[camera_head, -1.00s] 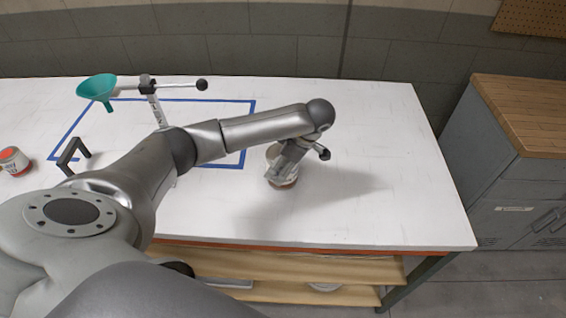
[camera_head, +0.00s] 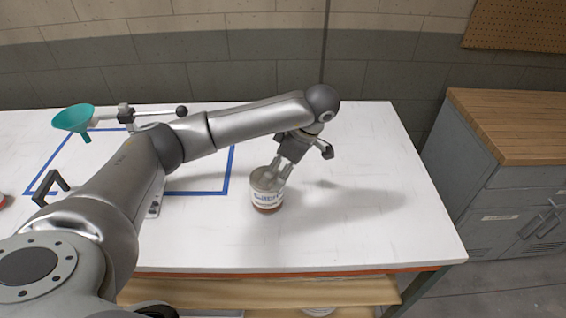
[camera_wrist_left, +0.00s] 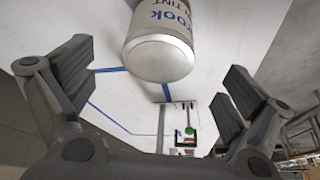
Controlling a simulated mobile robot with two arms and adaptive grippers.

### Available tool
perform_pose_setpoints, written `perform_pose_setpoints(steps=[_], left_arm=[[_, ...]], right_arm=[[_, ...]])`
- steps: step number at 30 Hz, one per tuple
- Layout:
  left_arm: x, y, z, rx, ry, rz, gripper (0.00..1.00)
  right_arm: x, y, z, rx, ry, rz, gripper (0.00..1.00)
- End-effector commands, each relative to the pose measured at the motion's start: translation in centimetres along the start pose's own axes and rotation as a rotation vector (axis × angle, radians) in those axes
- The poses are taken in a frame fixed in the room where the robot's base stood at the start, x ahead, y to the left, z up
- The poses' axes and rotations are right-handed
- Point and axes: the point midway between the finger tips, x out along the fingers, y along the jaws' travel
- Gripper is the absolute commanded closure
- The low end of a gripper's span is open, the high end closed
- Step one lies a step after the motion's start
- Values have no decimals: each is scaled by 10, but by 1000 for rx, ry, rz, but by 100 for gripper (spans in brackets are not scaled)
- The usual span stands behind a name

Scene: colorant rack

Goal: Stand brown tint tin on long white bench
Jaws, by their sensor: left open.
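A white tin with blue lettering and a brown band at its base (camera_head: 266,198) stands upright on the long white bench (camera_head: 350,230), near the middle of the bench's right part. In the left wrist view the tin (camera_wrist_left: 160,50) shows at top centre, its word "TINT" partly cut off. My left gripper (camera_head: 279,172) is open just above and behind the tin's top. In the wrist view its fingers are spread wide either side of the tin, with clear gaps. Whether a fingertip still touches the rim cannot be told from the head view.
A teal funnel (camera_head: 74,119) on a stand and a blue tape outline (camera_head: 195,193) are on the bench's left part, with a dark bracket (camera_head: 50,187). A reddish object shows at the left edge. A grey cabinet (camera_head: 500,200) stands right. The bench's right end is clear.

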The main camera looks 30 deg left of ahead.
Motion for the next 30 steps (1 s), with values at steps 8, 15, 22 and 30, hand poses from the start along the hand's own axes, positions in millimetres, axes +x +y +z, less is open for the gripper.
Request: perform_pose_setpoints(steps=[8,15,22,30], left_arm=[[-22,0,0,-1,1,1,1],[-23,0,0,0,0,-1,1],[-23,0,0,0,0,-1,1],[-23,0,0,0,0,-1,1]], right_arm=[[-2,2,0,0,0,2,60],[-2,2,0,0,0,2,60],[-2,1,0,0,0,2,60],[-2,2,-4,0,5,2,60]])
